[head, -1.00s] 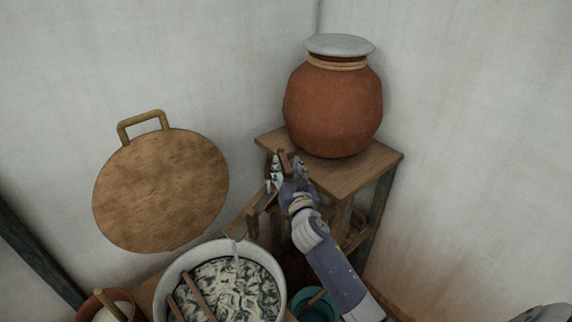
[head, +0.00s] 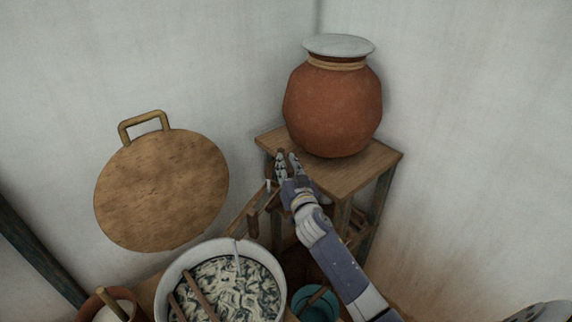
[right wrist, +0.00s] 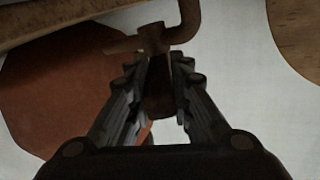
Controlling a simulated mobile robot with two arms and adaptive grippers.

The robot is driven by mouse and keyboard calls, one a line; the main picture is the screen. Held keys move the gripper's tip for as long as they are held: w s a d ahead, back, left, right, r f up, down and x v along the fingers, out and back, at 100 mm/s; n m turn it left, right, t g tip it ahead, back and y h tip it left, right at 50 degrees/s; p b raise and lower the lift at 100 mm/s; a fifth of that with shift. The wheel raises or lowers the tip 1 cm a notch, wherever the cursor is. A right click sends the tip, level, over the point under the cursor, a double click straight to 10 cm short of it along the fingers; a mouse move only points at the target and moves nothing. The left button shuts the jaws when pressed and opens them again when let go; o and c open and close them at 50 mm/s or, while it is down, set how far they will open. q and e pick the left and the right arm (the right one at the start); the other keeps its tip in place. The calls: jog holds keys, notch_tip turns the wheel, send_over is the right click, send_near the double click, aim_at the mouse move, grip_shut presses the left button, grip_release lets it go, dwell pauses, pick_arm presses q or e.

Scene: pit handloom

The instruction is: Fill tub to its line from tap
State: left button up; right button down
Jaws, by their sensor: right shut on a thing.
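The tub (head: 169,271) is white and round, at the bottom of the head view, holding dark liquid with pale swirls. A thin pale streak (head: 238,255) shows over its back rim; I cannot tell whether it is running water. My right gripper (head: 288,160) is at the front of the wooden stand, below the clay pot. In the right wrist view, its fingers (right wrist: 160,85) are closed around the brown handle of the tap (right wrist: 152,38), whose curved pipe rises at the top. The tub's fill line cannot be made out. My left gripper is not in view.
The clay pot (head: 332,110) with a pale lid stands on the wooden stand (head: 365,172). Two sticks (head: 197,292) lie across the tub. A teal bowl (head: 318,307) is right of it. A round wooden board (head: 160,190) is against the left wall.

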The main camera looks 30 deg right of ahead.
jog(key=shift+w+d+n+y+p, duration=0.1)
jog(key=shift+d+n+y+p, duration=0.6)
jog(key=shift+y, duration=0.65)
jog(key=shift+s+d+n+y+p, duration=0.1)
jog(key=shift+d+n+y+p, duration=0.3)
jog(key=shift+n+y, duration=0.8)
jog(key=shift+w+d+n+y+p, duration=0.1)
jog(key=shift+d+n+y+p, duration=0.4)
jog(key=shift+y, duration=1.05)
jog(key=shift+a, duration=0.15)
jog(key=shift+r, duration=0.1)
jog(key=c, duration=1.4)
grip_release()
jog(key=shift+c, duration=0.2)
